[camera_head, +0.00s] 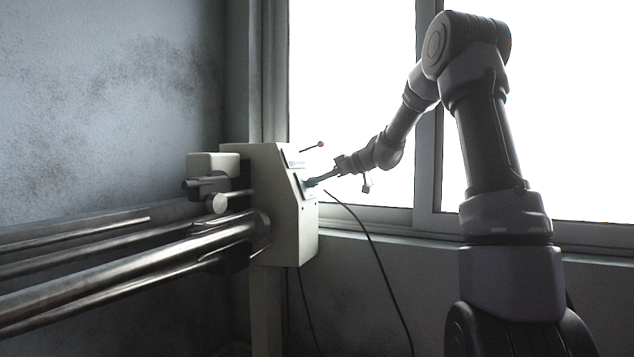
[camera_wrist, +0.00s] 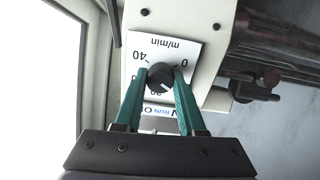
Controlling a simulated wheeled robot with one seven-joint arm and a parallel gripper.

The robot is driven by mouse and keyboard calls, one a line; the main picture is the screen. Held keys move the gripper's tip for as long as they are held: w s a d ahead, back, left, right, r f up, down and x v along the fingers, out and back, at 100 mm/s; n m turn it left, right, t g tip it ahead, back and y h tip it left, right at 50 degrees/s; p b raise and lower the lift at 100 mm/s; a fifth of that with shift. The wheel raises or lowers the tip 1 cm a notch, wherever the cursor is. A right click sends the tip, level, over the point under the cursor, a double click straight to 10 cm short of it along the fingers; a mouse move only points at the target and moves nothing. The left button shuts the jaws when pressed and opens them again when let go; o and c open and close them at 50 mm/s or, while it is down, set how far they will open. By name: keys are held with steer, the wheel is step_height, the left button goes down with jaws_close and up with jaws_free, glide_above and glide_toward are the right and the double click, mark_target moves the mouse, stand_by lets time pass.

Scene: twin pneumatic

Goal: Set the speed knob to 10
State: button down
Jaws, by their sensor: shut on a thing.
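The speed knob (camera_wrist: 160,77) is a round black knob on a white dial plate (camera_wrist: 172,47) marked "m/min", with 0 and 40 readable and other numbers partly hidden by the fingers. The plate appears upside down in the wrist view. A pale line on the knob points toward the lower right in that view. My gripper (camera_wrist: 160,80) has its two green fingers closed on the knob, one on each side. In the head view my gripper (camera_head: 311,182) reaches the front face of the beige machine housing (camera_head: 280,200); the knob itself is too small to make out there.
A lever with a red tip (camera_head: 320,144) sticks out from the housing just above my gripper. Long metal rails (camera_head: 130,260) run left from the housing. A black cable (camera_head: 375,250) hangs below my arm. A window stands behind.

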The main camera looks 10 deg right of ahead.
steer(key=shift+f, duration=0.1)
steer(key=c, duration=0.5)
jaws_free()
steer(key=shift+s+d, duration=0.1)
steer(key=shift+d, duration=0.05)
steer(key=v, duration=1)
steer(key=shift+s+d, duration=0.15)
steer(key=shift+d, duration=0.05)
